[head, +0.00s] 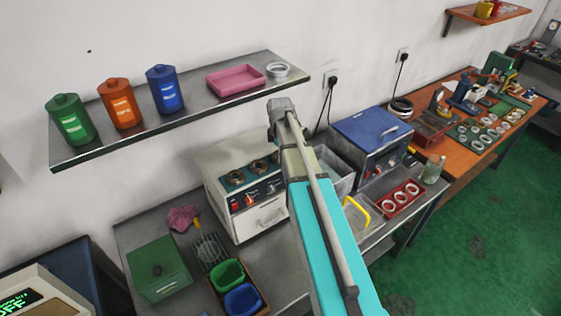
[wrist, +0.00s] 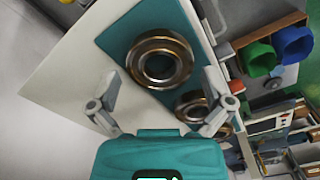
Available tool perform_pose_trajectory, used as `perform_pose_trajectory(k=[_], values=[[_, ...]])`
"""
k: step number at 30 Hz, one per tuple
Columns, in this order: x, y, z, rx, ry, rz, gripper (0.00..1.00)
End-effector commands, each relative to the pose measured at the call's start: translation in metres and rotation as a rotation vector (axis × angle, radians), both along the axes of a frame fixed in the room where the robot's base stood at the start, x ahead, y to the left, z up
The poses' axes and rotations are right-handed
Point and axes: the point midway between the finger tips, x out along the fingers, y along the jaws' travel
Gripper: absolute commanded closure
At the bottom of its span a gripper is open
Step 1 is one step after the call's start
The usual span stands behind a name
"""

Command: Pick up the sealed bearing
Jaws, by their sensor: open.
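In the wrist view, a round bearing (wrist: 160,58) with a bronze-dark metal ring and a hole in its middle lies on a teal mat (wrist: 118,38) over a white surface. A second, similar bearing (wrist: 190,103) lies below and to the right, partly behind my right finger. I cannot tell which of them is sealed. My gripper (wrist: 160,86) is open, with one finger on each side of the first bearing in the picture and nothing held. In the head view, my arm hides the gripper. Dark rings (head: 236,178) show on the white machine (head: 215,160).
A red tray (head: 385,212) of several rings and a blue box (head: 368,132) stand right of my arm. Green (head: 226,274) and blue (head: 243,299) bins stand in front. A shelf (head: 90,145) with canisters, a pink tray (head: 235,80) and a ring (head: 278,70) hangs above.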

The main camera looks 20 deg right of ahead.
Motion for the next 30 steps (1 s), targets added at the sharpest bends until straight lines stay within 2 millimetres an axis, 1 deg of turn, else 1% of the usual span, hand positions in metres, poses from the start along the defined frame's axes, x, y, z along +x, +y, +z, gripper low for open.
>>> perform_pose_trajectory(k=[1,4,23,26,30], values=[[-0.0001,-0.0002,-0.0054,0.0,0.0,0.0,0.0],[-0.0002,-0.0002,-0.0076,0.0,0.0,0.0,0.0],[-0.0002,-0.001,-0.0073,0.0,0.0,-0.001,0.0],[-0.0003,-0.0011,-0.0073,0.0,0.0,-0.001,0.17],[-0.0003,-0.0013,-0.0073,0.0,0.0,-0.002,0.43]])
